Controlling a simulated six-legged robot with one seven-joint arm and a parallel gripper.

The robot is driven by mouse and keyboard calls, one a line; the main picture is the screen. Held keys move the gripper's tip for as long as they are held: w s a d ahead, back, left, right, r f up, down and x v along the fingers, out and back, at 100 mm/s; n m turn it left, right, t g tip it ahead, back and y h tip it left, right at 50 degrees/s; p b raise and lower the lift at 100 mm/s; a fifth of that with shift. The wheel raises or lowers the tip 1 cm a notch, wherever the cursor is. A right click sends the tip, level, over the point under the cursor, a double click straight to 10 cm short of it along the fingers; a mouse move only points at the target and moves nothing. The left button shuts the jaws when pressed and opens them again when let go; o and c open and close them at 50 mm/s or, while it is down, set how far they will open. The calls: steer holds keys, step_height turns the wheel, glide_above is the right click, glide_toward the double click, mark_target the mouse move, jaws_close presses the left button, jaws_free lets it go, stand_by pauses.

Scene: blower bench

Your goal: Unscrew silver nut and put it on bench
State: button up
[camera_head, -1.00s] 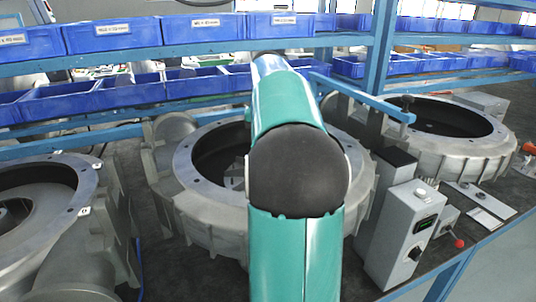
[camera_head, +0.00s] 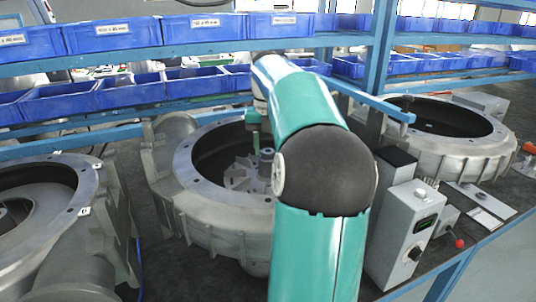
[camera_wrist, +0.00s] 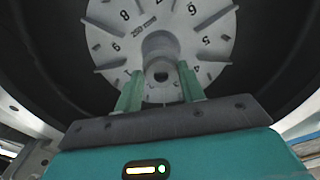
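In the wrist view, my gripper (camera_wrist: 160,72) is open, its two green fingers apart. It points at the middle of a grey numbered impeller (camera_wrist: 208,44). The impeller's round central hub (camera_wrist: 160,48) shows just beyond the fingertips, with a dark opening at its near end. I see nothing held between the fingers. I cannot clearly make out the silver nut as a separate part at the hub. In the head view, the impeller (camera_head: 240,177) sits inside the middle blower housing (camera_head: 190,185); my arm hides its right part.
Another housing (camera_head: 85,190) stands at left and one (camera_head: 470,150) at right. A grey control box (camera_head: 405,232) stands right of my arm. A blue rail (camera_head: 365,97) crosses near my arm, and shelves of blue bins (camera_head: 115,36) run behind. Dark bench surface shows between housings.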

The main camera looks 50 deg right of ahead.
steer(key=m, duration=0.5)
steer(key=shift+m, duration=0.4)
steer(key=m, duration=0.6)
steer(key=shift+m, duration=0.3)
steer(key=m, duration=1.2)
steer(key=shift+m, duration=0.4)
